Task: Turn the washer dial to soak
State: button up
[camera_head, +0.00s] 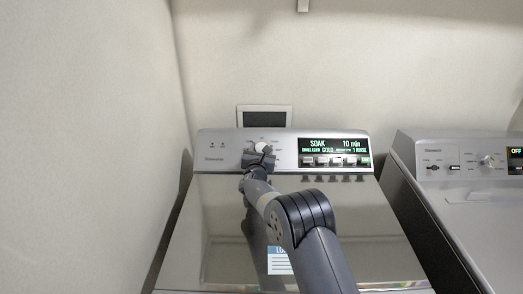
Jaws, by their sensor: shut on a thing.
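The washer's dial (262,147) is a pale round knob on the sloped control panel (285,160) at the back of the washer lid. My gripper (258,157) is at the dial, shut on it, and covers its lower part. The washer display (335,146) is lit and reads "SOAK" and "10 min", with smaller text including "COLD" below. A row of push buttons sits under the display. The dial's pointer is too small to make out.
The shiny washer lid (210,235) is closed and lies under my arm, with a blue and white label on it. A second machine (460,200) with its own knob and an "OFF" display stands at the right. A wall is close on the left.

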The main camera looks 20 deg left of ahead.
jog(key=b, duration=0.2)
jog(key=shift+f+n+y+b, duration=0.2)
jog(key=shift+n+y+b, duration=0.1)
jog(key=shift+c, duration=0.2)
jog(key=shift+r+n+y+b, duration=0.3)
jog(key=shift+n+b, duration=0.2)
jog(key=shift+b, duration=0.6)
jog(key=o, duration=1)
jog(key=shift+f, duration=0.1)
jog(key=shift+c, duration=0.2)
jog(key=shift+s, duration=0.15)
jog(key=b+v, duration=0.3)
jog(key=v, duration=0.7)
jog(key=shift+s+d+b, duration=0.1)
jog(key=shift+s+b, duration=0.15)
jog(key=shift+b, duration=0.05)
